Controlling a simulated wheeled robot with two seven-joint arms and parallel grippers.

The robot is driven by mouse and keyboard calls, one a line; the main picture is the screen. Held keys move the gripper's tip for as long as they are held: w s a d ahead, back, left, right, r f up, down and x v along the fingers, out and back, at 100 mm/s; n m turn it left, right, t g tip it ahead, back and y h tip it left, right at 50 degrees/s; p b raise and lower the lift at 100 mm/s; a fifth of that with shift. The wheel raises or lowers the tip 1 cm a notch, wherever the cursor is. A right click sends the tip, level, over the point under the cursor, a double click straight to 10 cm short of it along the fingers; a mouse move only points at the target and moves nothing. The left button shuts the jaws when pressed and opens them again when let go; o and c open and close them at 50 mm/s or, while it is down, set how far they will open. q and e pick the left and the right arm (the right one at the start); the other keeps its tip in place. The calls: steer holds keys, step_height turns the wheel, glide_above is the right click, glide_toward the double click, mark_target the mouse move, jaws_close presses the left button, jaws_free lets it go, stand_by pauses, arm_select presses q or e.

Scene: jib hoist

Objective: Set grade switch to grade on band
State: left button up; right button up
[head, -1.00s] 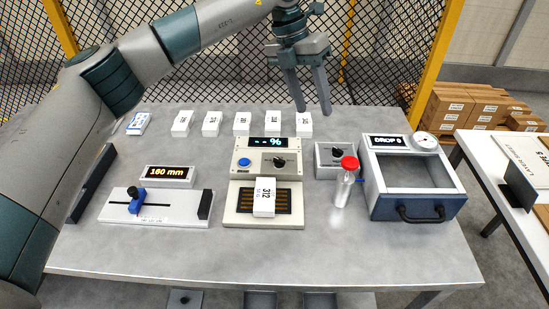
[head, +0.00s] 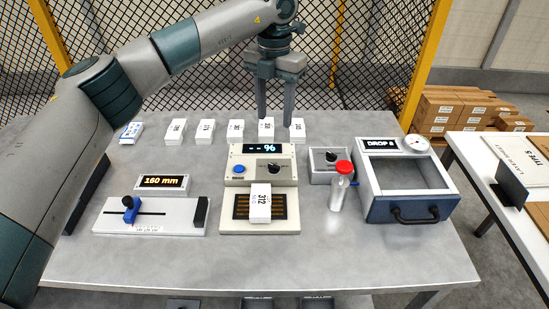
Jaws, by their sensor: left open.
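A central meter (head: 233,176) has a lit display (head: 266,149), a blue button (head: 239,169) and a black rotary knob (head: 274,166). A second black knob (head: 331,157) sits on a small grey box (head: 318,170) to its right. I cannot read the markings at either knob, so I cannot tell which is the grade switch. A white block marked 312 (head: 260,204) lies on the meter's dark striped plate. My left gripper (head: 275,115) is open and empty, fingers pointing down, above the table's back part, behind the meter. My right gripper is not in view.
A red-capped bottle (head: 338,192) stands right of the meter, beside a blue-grey drawer unit (head: 410,208). A slide gauge (head: 165,222) and a 160 mm display (head: 162,183) are at left. Several white blocks (head: 205,131) line the back. The table front is clear.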

mark_target(274, 168)
arm_select(q)
step_height(274, 168, down, 14)
steer(key=p, duration=0.4)
steer(key=shift+r+p, duration=0.1)
steer(key=shift+p, duration=0.3)
steer(key=shift+f, duration=0.9)
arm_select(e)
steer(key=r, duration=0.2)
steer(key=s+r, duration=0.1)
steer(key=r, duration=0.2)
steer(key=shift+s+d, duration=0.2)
arm_select(q)
steer(key=c, duration=1.1)
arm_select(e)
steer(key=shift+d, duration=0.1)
